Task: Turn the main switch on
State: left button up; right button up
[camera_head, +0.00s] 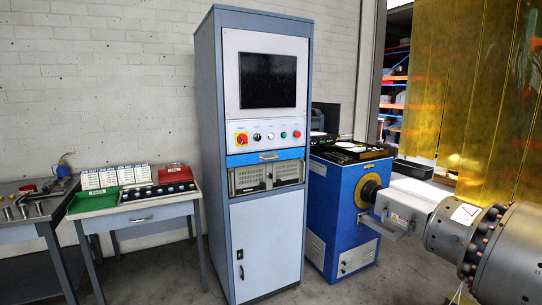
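Neither of my grippers shows in the head view.
A small table (137,219) with trays stands left of the cabinet, and a workbench (30,232) at the far left. A blue machine (330,215) with a large grey rotor (510,255) stands at the right. Bare floor shows in front of the table.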

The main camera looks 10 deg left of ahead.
aim_at(242, 139)
jog(key=i+u, duration=0.15)
jog(key=i, duration=0.25)
jog(key=i+l+u, duration=0.2)
jog(key=i, duration=0.25)
jog(key=i+l+u, duration=0.15)
jog(key=i, duration=0.25)
jog(key=i+l+u, duration=0.2)
jog(key=i, duration=0.2)
